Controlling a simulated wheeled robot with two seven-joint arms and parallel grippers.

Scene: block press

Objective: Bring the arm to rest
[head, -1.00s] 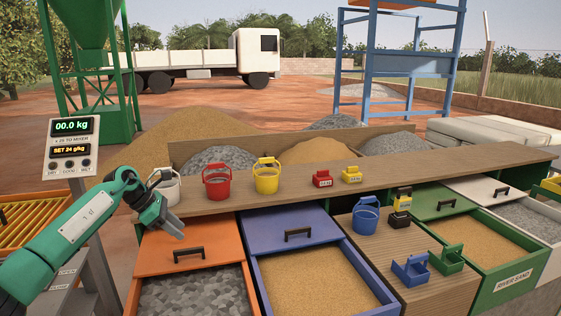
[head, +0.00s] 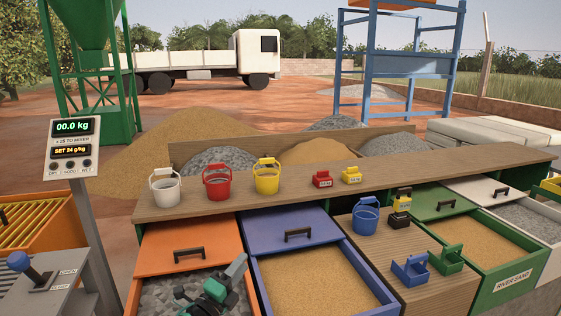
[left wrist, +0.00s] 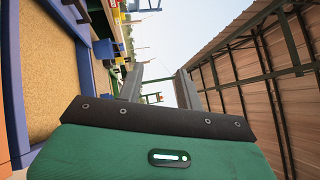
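My left gripper (head: 232,274), green and dark grey, shows low in the head view, in front of the orange-fronted drawer of grey stones (head: 156,290). Its arm comes up from the bottom edge and most of it is out of frame. In the left wrist view the two grey fingers (left wrist: 160,82) stand apart with only background between them, so the gripper is open and empty. My right gripper is in neither view.
The blue drawer of sand (head: 310,282) lies just right of the gripper. White, red and yellow buckets (head: 266,180) stand on the wooden shelf (head: 340,180) behind. A lever box (head: 45,285) and a scale display (head: 72,145) are at left.

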